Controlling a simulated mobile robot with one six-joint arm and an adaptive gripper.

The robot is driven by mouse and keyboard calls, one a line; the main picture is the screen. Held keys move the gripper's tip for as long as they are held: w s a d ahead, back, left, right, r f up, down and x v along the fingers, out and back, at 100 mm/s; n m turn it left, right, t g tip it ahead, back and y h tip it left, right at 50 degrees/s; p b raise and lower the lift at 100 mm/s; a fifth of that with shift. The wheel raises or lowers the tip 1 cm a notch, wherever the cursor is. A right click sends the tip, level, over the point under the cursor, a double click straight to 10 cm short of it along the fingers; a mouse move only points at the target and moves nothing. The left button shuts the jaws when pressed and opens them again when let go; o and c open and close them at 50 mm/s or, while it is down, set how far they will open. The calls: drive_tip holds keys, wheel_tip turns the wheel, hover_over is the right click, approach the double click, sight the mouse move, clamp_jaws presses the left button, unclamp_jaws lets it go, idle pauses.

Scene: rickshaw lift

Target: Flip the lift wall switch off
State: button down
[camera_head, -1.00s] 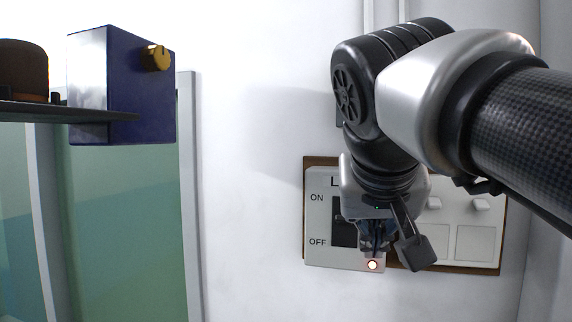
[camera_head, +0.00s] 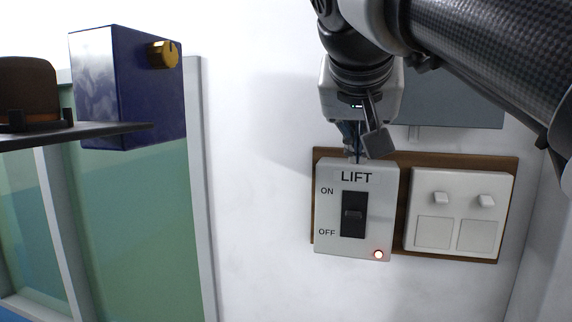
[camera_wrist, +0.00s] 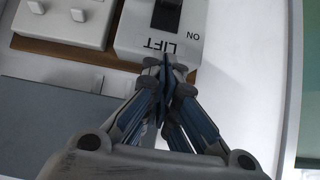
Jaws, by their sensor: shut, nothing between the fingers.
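The lift switch panel (camera_head: 328,212) is a white box marked LIFT, with ON above and OFF below. Its black switch (camera_head: 353,214) sits in a dark upright slot, with a small ledge near mid-height; I cannot tell its setting for sure.
A white double switch plate (camera_head: 456,210) is beside the lift panel on the same brown board (camera_head: 402,200). A grey box (camera_head: 450,113) is on the wall above. At left are a blue box with a gold knob (camera_head: 130,85), a dark shelf (camera_head: 95,135) and green glass panes (camera_head: 135,230).

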hover_over(354, 215)
drive_tip(key=w, duration=0.2)
drive_tip(key=f, duration=0.5)
drive_tip(key=shift+s+d+f, duration=0.15)
drive_tip(key=shift+d+f, duration=0.15)
drive_tip(key=shift+s+a+f, duration=0.1)
drive_tip(key=shift+s+f, duration=0.15)
drive_tip(key=shift+f, duration=0.35)
drive_tip(key=shift+s+a+f, duration=0.1)
drive_tip(key=shift+s+f, duration=0.1)
drive_tip(key=shift+f, duration=0.35)
drive_tip(key=shift+s+f+b, duration=0.25)
drive_tip(key=shift+f+b, duration=0.05)
drive_tip(key=shift+f, duration=0.4)
drive_tip(key=shift+s+a+f+b, duration=0.15)
drive_tip(key=shift+f+b, duration=0.1)
drive_tip(key=shift+b, duration=0.75)
drive_tip(key=shift+s, duration=0.1)
